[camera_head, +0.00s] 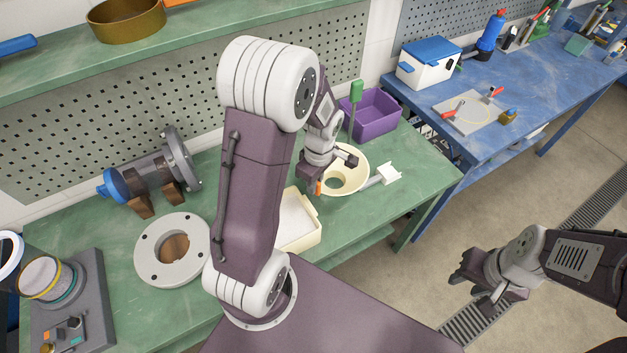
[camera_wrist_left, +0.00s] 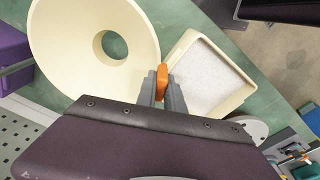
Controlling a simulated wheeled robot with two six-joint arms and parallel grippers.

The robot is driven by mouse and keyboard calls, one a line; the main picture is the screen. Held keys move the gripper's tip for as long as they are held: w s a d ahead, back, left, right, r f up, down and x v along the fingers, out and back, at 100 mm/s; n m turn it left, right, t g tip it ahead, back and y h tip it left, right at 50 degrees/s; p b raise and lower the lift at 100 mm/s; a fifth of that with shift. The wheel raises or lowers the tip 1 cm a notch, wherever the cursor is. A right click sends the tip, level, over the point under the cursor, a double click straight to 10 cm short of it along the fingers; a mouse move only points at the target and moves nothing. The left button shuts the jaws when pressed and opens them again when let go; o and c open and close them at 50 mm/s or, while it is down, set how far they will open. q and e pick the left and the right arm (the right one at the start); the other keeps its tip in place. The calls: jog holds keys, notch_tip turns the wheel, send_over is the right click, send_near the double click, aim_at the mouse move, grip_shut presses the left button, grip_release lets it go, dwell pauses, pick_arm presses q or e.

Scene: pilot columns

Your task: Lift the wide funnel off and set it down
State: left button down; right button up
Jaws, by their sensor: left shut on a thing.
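The wide funnel (camera_head: 354,184) is a cream cone with a round hole, at the right end of the green bench. It also shows large in the left wrist view (camera_wrist_left: 60,40). My left gripper (camera_head: 318,186) is at the funnel's near-left edge, with its fingers shut on a small orange tab (camera_wrist_left: 162,77). The tab is beside the funnel's rim; how they join is hidden by the fingers. I cannot tell whether the funnel rests on something or hangs clear. My right gripper (camera_head: 474,290) is open and empty over the floor.
A cream tray (camera_head: 312,234) with a pale filling stands beside the funnel. A purple bin (camera_head: 374,120) is behind it and a white piece (camera_head: 389,173) to its right. A grey flange (camera_head: 151,262) and a motor (camera_head: 150,175) stand left. Some bare green bench lies right.

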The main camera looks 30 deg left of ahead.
pick_arm(q)
jog(key=shift+w+d+f+b, duration=0.1)
jog(key=shift+w+f+b, duration=0.05)
jog(key=shift+f+b, duration=0.15)
jog(key=shift+w+d+f+b, duration=0.1)
jog(key=shift+f+b, duration=0.1)
jog(key=shift+f, duration=0.15)
notch_tip(320, 180, down, 5)
jog(key=b, duration=0.4)
jog(key=shift+f+b, duration=0.15)
jog(key=shift+b, duration=0.15)
jog(key=shift+a, duration=0.1)
jog(key=c, duration=1.4)
grip_release()
jog(key=shift+o, duration=0.2)
jog(key=shift+s, duration=0.1)
jog(key=r, duration=0.9)
jog(key=shift+d+p, duration=0.35)
jog(key=shift+d, duration=0.05)
